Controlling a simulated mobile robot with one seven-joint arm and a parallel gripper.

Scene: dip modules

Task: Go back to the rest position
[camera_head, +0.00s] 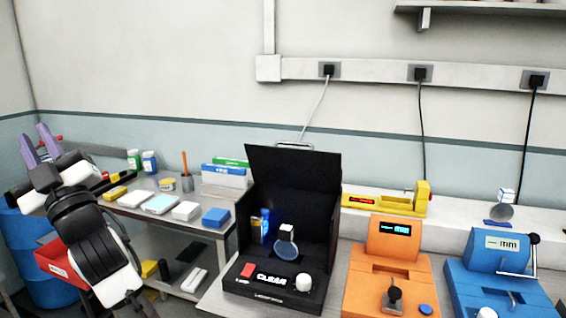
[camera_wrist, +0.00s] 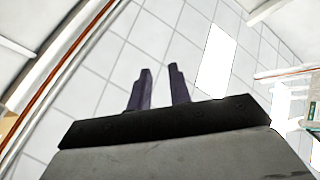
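My gripper (camera_head: 35,132) is raised at the far left of the head view, above the left end of the side table, with its two purple fingers pointing up. In the wrist view my gripper (camera_wrist: 160,68) shows a clear gap between the fingers and nothing in it. Behind the fingers are ceiling tiles (camera_wrist: 100,62) and a bright light panel (camera_wrist: 216,62). My arm hides part of the side table's left end.
The side table (camera_head: 205,228) holds small boxes and jars. To the right stand a black open-fronted case (camera_head: 300,180), an orange device (camera_head: 392,240) and a blue device (camera_head: 495,250). A blue barrel (camera_head: 45,285) and red bin (camera_head: 60,262) are at lower left.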

